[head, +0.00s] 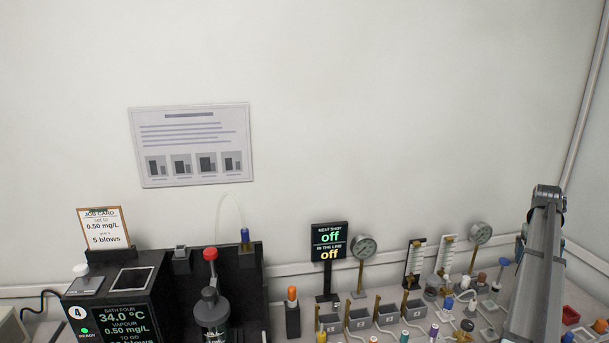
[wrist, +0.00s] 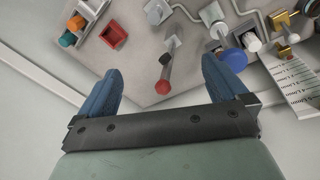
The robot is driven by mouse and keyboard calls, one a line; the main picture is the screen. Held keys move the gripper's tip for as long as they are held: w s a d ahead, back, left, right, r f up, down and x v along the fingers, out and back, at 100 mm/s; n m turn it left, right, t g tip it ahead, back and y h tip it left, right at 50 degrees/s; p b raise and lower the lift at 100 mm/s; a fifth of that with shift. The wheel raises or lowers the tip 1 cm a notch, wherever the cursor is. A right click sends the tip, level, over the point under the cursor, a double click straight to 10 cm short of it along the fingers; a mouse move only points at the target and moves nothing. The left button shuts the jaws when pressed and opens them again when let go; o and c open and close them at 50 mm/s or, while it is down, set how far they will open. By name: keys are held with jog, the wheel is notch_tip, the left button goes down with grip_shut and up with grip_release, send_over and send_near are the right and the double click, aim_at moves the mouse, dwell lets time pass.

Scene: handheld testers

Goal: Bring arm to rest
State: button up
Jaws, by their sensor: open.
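My gripper (wrist: 162,92) shows in the wrist view with its two blue fingers spread wide apart and nothing between them. A red-tipped lever or knob (wrist: 163,87) on the bench lies beyond the gap between the fingers; I cannot tell its distance from them. In the head view my grey arm rises at the right above the bench, and the gripper itself cannot be made out there.
A black bath unit (head: 128,307) with a lit screen stands at left, near a job card (head: 103,228). An off/off display (head: 329,243), dial gauges (head: 364,246) and small grey bins (head: 358,319) crowd the bench. A red tray (wrist: 113,34) lies near the bench edge.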

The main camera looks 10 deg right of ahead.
jog(key=s+d+f+n+g+h, duration=0.1)
jog(key=s+d+f+h, duration=0.1)
jog(key=s+d+f, duration=0.5)
jog(key=s+d+f+g+h, duration=0.25)
jog(key=s+f, duration=0.25)
jog(key=s, duration=0.5)
jog(key=s+d+f+n+g+h, duration=0.1)
jog(key=s+d+f+h, duration=0.2)
jog(key=s+d+f, duration=0.35)
jog(key=s+a+f+n+h, duration=0.2)
jog(key=s+a+f+n, duration=0.35)
jog(key=s+f, duration=0.6)
jog(key=w+a+f+n+g+y, duration=0.15)
jog(key=a+f, duration=0.55)
jog(key=a, duration=0.8)
jog(key=w+a+f+n+y, duration=0.25)
jog(key=a+f, duration=0.45)
jog(key=a, duration=0.8)
jog(key=w+a+f+n+y, duration=0.1)
jog(key=w+a+f, duration=0.1)
jog(key=a+f, duration=0.95)
jog(key=s+a+m+y, duration=0.3)
jog(key=a, duration=1.4)
jog(key=s+a+m+y, duration=0.3)
jog(key=a, duration=1.5)
jog(key=shift+f+g+y, duration=0.25)
jog(key=shift+g+y, duration=0.1)
jog(key=shift+g, duration=0.05)
jog(key=shift+m, duration=0.25)
jog(key=shift+c, duration=0.5)
